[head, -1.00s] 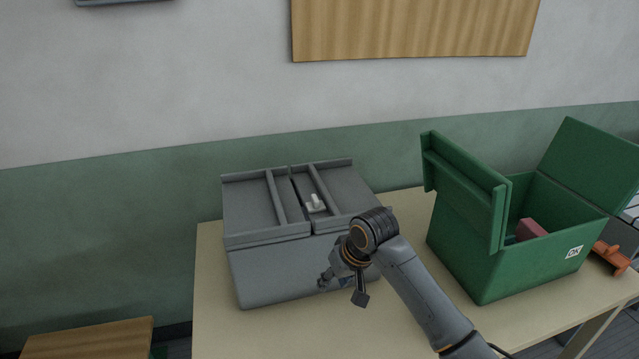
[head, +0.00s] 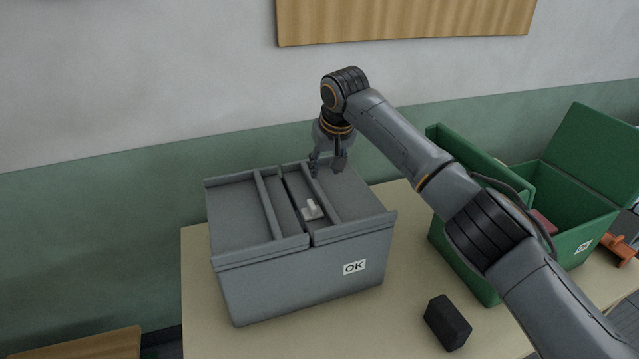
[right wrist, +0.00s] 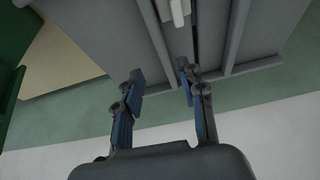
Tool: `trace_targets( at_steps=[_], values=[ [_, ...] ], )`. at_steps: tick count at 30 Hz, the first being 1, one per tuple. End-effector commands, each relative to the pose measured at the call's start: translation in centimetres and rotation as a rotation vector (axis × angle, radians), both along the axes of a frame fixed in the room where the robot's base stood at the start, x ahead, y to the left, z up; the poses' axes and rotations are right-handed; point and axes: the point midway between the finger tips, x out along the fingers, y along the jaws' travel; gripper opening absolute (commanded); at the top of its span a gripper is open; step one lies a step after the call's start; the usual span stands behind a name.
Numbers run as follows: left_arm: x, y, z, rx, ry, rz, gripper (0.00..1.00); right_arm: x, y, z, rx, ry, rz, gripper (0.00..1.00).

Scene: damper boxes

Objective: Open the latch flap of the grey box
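The grey box (head: 300,270) stands on the table with both lid flaps down and an "OK" label on its front. A small white latch (head: 312,209) sits at the gap between the flaps; it also shows in the right wrist view (right wrist: 179,12). My right gripper (head: 327,172) is above the back part of the right flap (head: 350,205), behind the latch. In the right wrist view its two fingers (right wrist: 160,82) are apart with nothing between them. Whether the fingertips touch the lid, I cannot tell. My left gripper is not in view.
An open green box (head: 470,260) with raised flaps stands to the right, partly behind my right arm. A black block (head: 447,322) lies on the table (head: 400,300) in front. An orange object (head: 620,246) is at the far right.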

Motion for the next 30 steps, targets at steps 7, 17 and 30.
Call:
trace_targets(
  at_steps=[7, 17, 30],
  values=[
    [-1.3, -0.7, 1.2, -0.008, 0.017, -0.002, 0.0, 1.9, 0.7, -4.8, 0.0, 0.004, -0.001, 0.4],
    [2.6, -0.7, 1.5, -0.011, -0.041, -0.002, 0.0, 3.2, 1.1, -8.1, 0.0, 0.002, 0.0, 0.4],
    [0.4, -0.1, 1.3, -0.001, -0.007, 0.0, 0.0, 3.5, 1.1, -8.7, 0.0, -0.001, 0.001, 0.4]
  ],
)
